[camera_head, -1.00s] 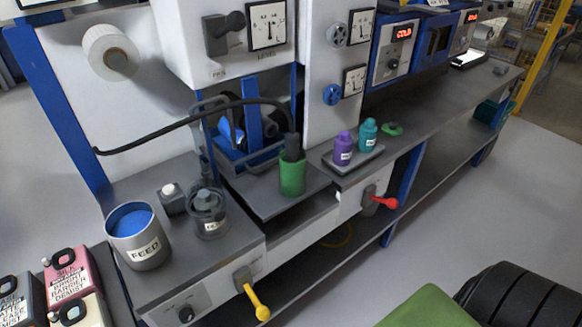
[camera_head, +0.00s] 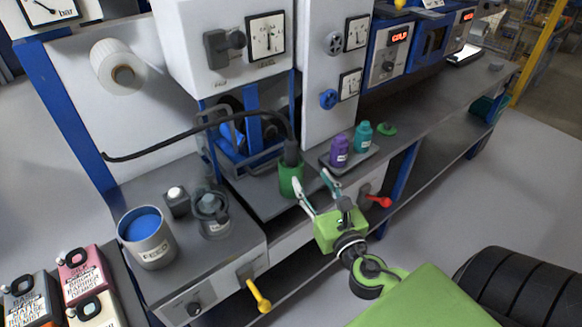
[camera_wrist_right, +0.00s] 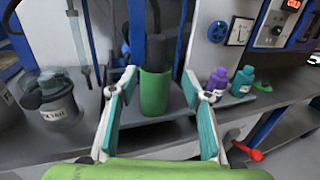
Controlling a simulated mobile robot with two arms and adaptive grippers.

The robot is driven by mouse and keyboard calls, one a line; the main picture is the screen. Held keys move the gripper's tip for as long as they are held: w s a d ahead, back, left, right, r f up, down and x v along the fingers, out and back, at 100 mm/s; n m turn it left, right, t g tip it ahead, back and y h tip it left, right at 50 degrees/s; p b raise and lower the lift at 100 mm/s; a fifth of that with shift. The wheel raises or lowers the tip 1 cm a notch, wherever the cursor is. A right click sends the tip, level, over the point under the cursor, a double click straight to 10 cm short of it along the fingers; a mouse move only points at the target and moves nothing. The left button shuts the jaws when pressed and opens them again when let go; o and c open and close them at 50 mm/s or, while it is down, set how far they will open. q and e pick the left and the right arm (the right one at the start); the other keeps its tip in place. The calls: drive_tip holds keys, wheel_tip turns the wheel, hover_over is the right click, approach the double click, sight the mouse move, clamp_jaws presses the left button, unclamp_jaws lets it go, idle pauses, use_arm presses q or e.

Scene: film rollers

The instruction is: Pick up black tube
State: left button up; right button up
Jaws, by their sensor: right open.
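The black tube (camera_head: 190,123) is a thin hose that arcs across the bench front. Its thick dark end (camera_head: 291,151) stands upright in a green cup (camera_head: 290,182) on the dark tray. In the right wrist view the thick dark end (camera_wrist_right: 159,48) rises out of the green cup (camera_wrist_right: 155,95). My right gripper (camera_head: 312,180) is open and empty, in front of the cup and a little to its right in the head view. In the wrist view its two teal-padded fingers (camera_wrist_right: 159,76) appear on either side of the cup, without visible contact. My left gripper is not in view.
Purple (camera_head: 339,151) and teal (camera_head: 363,136) bottles stand on a small tray right of the cup. A red-handled valve (camera_head: 378,201) sits below. A FEED canister (camera_head: 147,243) and a grey jar (camera_head: 212,216) stand left. Blue frame bars stand behind the cup.

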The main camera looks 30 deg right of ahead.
sight(293, 153)
drive_tip(key=p+x, duration=0.1)
drive_tip(key=x, duration=0.7)
drive_tip(key=shift+p, duration=0.35)
drive_tip(key=shift+w+r, duration=0.15)
drive_tip(key=shift+w, duration=0.35)
drive_tip(key=p+x, duration=0.1)
drive_tip(key=x, duration=0.2)
drive_tip(key=shift+w+a+r+p, duration=0.1)
drive_tip(key=shift+w+p, duration=0.1)
drive_tip(key=shift+p, duration=0.1)
drive_tip(key=shift+w, duration=0.65)
drive_tip(key=c, duration=1.2)
drive_tip(key=shift+c, duration=0.2)
